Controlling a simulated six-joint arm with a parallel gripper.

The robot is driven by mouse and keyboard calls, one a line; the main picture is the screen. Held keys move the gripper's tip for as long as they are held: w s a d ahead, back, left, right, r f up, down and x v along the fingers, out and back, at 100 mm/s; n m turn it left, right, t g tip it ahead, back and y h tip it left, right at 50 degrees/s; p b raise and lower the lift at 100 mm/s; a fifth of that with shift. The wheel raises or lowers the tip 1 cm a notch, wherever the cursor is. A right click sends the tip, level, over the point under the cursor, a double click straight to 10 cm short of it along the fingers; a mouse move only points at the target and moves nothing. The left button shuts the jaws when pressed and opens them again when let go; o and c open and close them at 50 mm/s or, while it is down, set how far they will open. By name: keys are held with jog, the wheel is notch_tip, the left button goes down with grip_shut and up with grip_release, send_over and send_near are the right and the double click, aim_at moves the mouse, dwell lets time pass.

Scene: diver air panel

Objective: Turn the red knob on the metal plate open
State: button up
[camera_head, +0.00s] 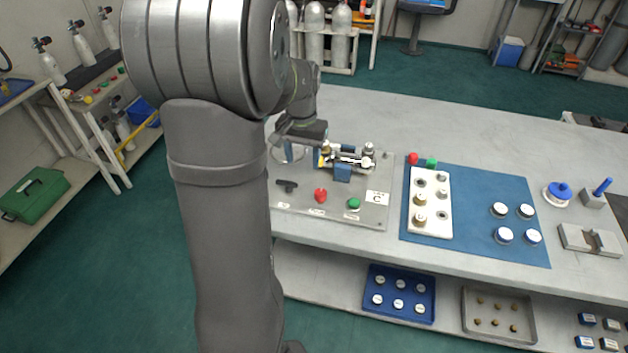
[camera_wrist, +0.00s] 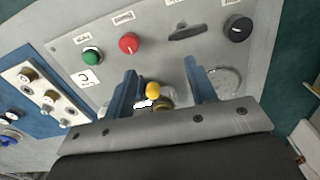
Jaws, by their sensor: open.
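The metal plate (camera_head: 300,207) lies on the table and fills the upper part of the wrist view (camera_wrist: 75,45). The round red knob (camera_head: 320,195) sits between the green knob (camera_head: 353,203) and the black T-shaped handle (camera_head: 287,186). In the wrist view, the red knob (camera_wrist: 128,43) has a white mark on its face. My gripper (camera_wrist: 160,72) is open, with its two blue fingers apart. It is above the plate, apart from the red knob, which lies beyond the fingertips and up-left of the gap. A yellow ball and metal fittings show between the fingers.
A black round knob (camera_wrist: 237,28) is at the plate's other end. A blue mat (camera_head: 475,215) with a white fitting block (camera_head: 430,228) and several white-topped caps lies right of the plate. Metal fittings (camera_head: 368,152) stand on the plate's far part. Free tabletop extends behind.

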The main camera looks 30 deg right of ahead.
aim_at(320, 192)
jog(key=s+d+r+m, duration=0.3)
jog(key=s+r+m, duration=0.25)
jog(key=r, duration=0.25)
jog(key=shift+m, duration=0.35)
jog(key=f, duration=1.1)
jog(key=w+f, duration=0.1)
jog(key=f, duration=0.5)
jog(key=shift+a, duration=0.3)
jog(key=c, duration=1)
